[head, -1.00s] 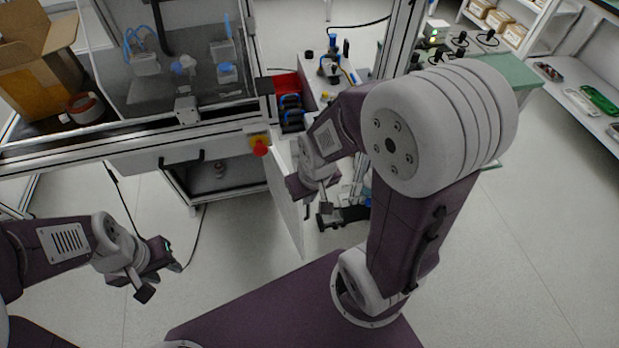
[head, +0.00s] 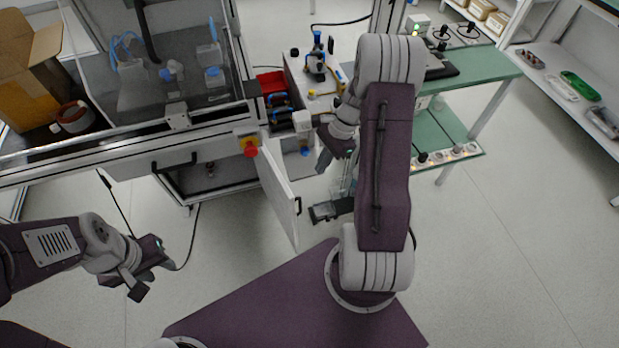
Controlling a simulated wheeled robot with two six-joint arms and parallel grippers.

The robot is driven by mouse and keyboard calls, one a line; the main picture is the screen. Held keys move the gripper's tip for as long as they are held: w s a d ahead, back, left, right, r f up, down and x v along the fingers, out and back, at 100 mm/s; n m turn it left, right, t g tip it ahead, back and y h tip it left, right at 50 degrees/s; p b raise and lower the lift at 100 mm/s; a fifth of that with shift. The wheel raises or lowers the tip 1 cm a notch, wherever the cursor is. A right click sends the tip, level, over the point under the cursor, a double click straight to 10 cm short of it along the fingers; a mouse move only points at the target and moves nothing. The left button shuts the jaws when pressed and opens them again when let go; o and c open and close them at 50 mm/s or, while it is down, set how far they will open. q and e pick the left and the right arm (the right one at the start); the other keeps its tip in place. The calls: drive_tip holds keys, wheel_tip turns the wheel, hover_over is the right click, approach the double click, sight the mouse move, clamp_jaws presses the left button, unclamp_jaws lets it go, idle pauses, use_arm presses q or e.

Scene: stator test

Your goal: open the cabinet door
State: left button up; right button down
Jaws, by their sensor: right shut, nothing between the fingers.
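The white cabinet door (head: 279,192) stands swung out from the cabinet below the workstation, with a dark handle (head: 298,206) on its right-hand face. The cabinet's dark interior (head: 228,176) shows to the left of the door. My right gripper (head: 323,164) is shut and empty, to the right of the door and apart from its handle. My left gripper (head: 150,277) is at the lower left, over the floor and well away from the door. Its fingers look spread, with nothing between them.
A red emergency button (head: 251,150) sits on the frame above the door. A microscope (head: 316,60) stands on a white bench behind my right forearm. A green-topped table (head: 470,75) stands at the right. The floor (head: 500,260) at the right is clear.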

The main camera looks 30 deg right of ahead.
drive_tip(key=a+f+b, duration=0.3)
drive_tip(key=a+f, duration=0.4)
drive_tip(key=f, duration=0.1)
drive_tip(key=shift+w+a+f, duration=0.1)
drive_tip(key=shift+a, duration=0.05)
